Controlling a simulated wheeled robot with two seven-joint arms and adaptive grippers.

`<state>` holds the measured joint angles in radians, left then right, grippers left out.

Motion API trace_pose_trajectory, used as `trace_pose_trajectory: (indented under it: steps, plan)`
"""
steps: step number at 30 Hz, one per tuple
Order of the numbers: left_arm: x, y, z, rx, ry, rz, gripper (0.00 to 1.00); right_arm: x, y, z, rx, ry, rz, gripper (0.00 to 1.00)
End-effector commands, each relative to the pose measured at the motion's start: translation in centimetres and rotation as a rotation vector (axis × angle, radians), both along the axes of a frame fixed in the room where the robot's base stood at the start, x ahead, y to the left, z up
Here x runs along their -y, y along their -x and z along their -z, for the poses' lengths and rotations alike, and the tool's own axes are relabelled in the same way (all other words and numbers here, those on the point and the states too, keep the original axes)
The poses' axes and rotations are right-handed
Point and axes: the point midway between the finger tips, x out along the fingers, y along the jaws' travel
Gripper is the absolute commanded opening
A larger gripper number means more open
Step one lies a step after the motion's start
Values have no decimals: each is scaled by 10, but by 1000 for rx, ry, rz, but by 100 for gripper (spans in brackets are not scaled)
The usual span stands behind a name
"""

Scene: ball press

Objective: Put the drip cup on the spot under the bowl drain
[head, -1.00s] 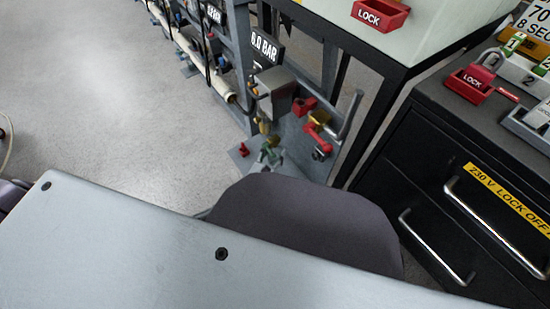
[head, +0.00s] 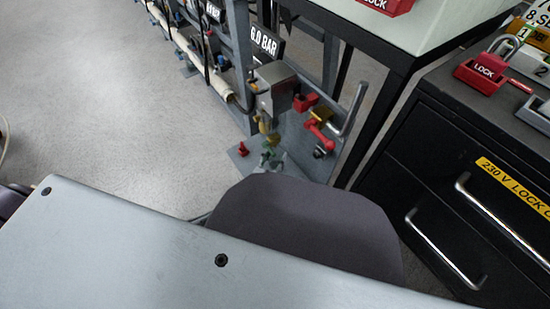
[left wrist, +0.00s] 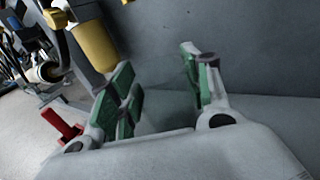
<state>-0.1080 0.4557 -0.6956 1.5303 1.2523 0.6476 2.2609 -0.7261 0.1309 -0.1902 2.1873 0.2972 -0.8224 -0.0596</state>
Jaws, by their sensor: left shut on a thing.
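My left gripper (head: 271,158), with green finger pads, is low at the station beyond my own body, just below the yellow bowl (head: 264,125). In the left wrist view its two fingers (left wrist: 160,82) stand apart, with the yellow bowl (left wrist: 96,46) above and left of them. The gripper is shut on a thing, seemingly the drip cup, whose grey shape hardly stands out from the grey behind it. The spot under the drain cannot be made out. My right gripper is not in view.
A red peg-like part (head: 243,149) stands on the station's grey base, left of the gripper; it also shows in the left wrist view (left wrist: 62,126). Red and yellow fittings (head: 319,124) are to the right. A black drawer cabinet (head: 440,190) stands farther right. Open floor (head: 110,110) lies left.

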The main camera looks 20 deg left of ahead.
Motion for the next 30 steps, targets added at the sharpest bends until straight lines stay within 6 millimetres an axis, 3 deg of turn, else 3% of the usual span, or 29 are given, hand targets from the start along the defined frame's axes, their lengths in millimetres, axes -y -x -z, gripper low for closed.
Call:
trace_pose_trajectory:
  steps: [9,10,15,30]
  plan:
    - [0,0,3,0,0,0,25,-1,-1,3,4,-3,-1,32]
    - [0,0,3,0,0,0,51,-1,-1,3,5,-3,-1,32]
    - [0,0,2,0,0,0,70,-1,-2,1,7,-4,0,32]
    - [0,0,0,0,0,0,70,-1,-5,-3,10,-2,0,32]
